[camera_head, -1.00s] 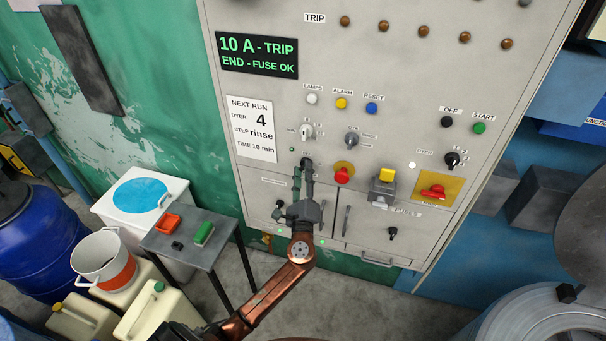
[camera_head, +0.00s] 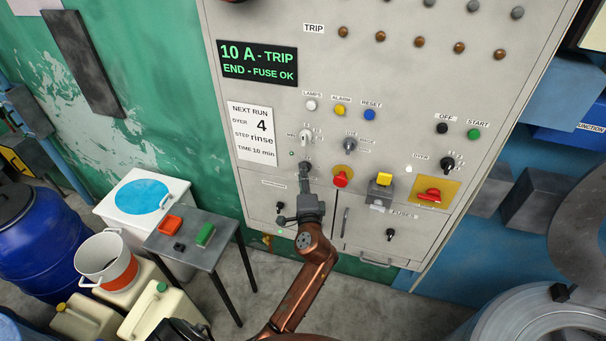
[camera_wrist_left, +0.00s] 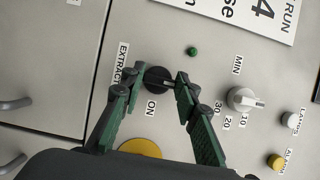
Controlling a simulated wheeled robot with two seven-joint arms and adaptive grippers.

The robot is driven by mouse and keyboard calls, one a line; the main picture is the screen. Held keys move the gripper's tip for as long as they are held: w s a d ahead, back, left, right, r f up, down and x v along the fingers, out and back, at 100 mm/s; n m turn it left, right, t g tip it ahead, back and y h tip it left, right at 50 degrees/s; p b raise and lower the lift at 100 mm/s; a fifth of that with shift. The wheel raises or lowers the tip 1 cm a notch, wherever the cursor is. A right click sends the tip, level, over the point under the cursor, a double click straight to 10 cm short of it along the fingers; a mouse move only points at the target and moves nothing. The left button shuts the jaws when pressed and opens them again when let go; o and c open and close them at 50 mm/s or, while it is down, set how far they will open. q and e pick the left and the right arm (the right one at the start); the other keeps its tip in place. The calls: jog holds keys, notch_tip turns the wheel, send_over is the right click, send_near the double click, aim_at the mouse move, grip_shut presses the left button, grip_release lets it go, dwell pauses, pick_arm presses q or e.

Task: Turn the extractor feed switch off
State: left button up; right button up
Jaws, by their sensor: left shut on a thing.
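The extractor feed switch is a round black knob (camera_wrist_left: 157,78) on the grey panel in the left wrist view. An "EXTRACT" label, partly covered by a finger, is beside it, and an "ON" mark is close to its rim. My left gripper (camera_wrist_left: 159,87) has one green-padded finger on each side of the knob's bar and is shut on it. I cannot tell exactly where the bar points. In the head view my left gripper (camera_head: 305,180) reaches up to the panel and largely hides the switch. My right gripper is in neither view.
A small green lamp (camera_wrist_left: 192,51) and a white timer knob (camera_wrist_left: 241,100) are near the switch. A red mushroom button (camera_head: 341,180) on yellow is just right of my gripper. A yellow button (camera_head: 384,179) and a red rotary handle (camera_head: 428,195) are further right.

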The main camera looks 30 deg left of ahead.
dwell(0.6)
pick_arm(q)
jog(key=o, duration=1.1)
jog(key=shift+a, duration=0.1)
jog(key=shift+o, duration=0.2)
